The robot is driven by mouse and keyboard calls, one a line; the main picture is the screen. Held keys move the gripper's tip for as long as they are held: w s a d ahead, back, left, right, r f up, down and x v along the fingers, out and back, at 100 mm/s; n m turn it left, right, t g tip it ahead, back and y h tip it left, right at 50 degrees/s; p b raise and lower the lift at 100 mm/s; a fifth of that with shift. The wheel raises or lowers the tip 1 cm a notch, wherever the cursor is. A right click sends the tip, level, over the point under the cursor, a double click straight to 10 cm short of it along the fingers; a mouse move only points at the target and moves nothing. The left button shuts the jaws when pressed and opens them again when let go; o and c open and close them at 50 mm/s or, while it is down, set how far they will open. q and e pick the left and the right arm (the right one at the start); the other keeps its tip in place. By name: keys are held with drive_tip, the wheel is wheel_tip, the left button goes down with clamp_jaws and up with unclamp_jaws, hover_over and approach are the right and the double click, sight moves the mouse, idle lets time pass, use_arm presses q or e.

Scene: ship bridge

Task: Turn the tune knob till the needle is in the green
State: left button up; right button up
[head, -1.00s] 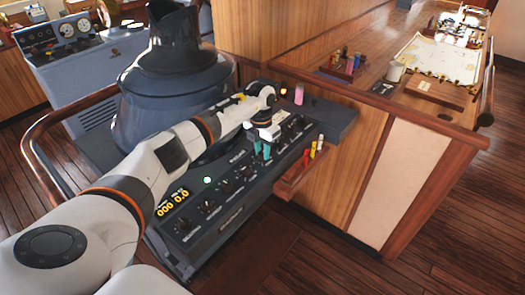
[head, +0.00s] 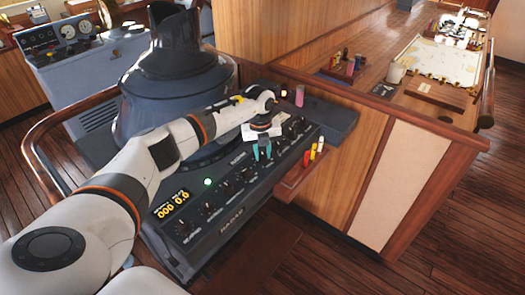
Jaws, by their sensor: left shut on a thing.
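The dark radar console panel (head: 222,214) carries a row of small black knobs, and their labels are too small to read. My left gripper (head: 262,153) reaches over the far half of this row, with its teal fingers pointing down at the panel. It is shut on a knob, which the fingers hide. I cannot read from the picture which knob it is. No needle or green band can be made out in this view. My right gripper is not in view.
A lit green lamp (head: 207,182) and a yellow number display (head: 173,204) are at the panel's near end. A big dark radar hood (head: 175,95) rises behind my arm. A small wooden tray (head: 296,183) with coloured markers sits right of the panel. A pink cylinder (head: 299,96) stands beyond.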

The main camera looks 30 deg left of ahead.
sight(261, 155)
use_arm(q)
drive_tip(key=n+p, duration=0.1)
drive_tip(key=n, duration=0.5)
drive_tip(key=shift+r, duration=0.15)
idle(0.3)
drive_tip(key=o, duration=1)
drive_tip(key=shift+r, duration=0.4)
drive_tip(key=r+b, duration=0.1)
drive_tip(key=r, duration=0.2)
drive_tip(key=r+b, duration=0.2)
drive_tip(key=r, duration=0.2)
drive_tip(key=r+b, duration=0.1)
drive_tip(key=r, duration=0.3)
drive_tip(key=shift+s, duration=0.3)
drive_tip(key=shift+r, duration=0.1)
